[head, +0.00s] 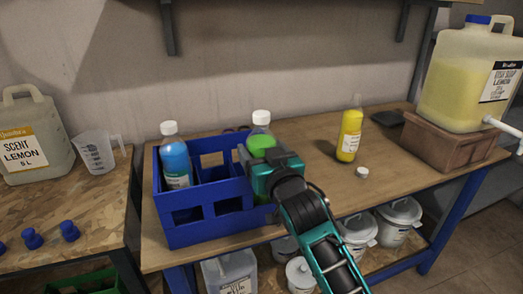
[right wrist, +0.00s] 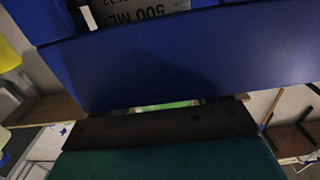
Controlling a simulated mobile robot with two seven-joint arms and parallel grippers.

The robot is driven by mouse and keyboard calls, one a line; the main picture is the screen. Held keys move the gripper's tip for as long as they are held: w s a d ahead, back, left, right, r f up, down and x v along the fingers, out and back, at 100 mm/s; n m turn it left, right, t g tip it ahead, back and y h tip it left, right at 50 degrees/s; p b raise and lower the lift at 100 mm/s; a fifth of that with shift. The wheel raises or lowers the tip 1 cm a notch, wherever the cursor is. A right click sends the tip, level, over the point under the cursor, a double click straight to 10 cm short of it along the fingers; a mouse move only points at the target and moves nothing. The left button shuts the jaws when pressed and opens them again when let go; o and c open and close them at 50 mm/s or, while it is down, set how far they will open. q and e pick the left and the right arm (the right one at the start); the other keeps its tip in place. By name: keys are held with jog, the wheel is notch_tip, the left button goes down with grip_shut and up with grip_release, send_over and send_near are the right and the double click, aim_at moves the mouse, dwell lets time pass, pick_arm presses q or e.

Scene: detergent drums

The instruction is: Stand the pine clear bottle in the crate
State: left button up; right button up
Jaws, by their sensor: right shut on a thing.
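The pine clear bottle (head: 260,142) has a white cap, a clear neck and green liquid. It is upright at the right end of the blue crate (head: 210,228). My right gripper (head: 262,165) is shut on it and covers much of its body. I cannot tell whether its base touches the crate floor. In the right wrist view, the crate wall (right wrist: 180,65) fills the upper part. A thin green strip (right wrist: 165,104) shows by the dark finger of my right gripper (right wrist: 160,120). My left gripper is not in view.
A blue bottle (head: 175,158) stands in the crate's left side. A yellow bottle (head: 350,133) and a loose white cap (head: 361,172) are on the bench to the right. A clear jug (head: 96,152) stands left.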

jog(key=shift+r, duration=0.2)
jog(key=o, duration=1.5)
jog(key=shift+f, duration=0.1)
jog(key=shift+o, duration=0.9)
jog(key=shift+f, duration=0.2)
jog(key=shift+r, duration=0.1)
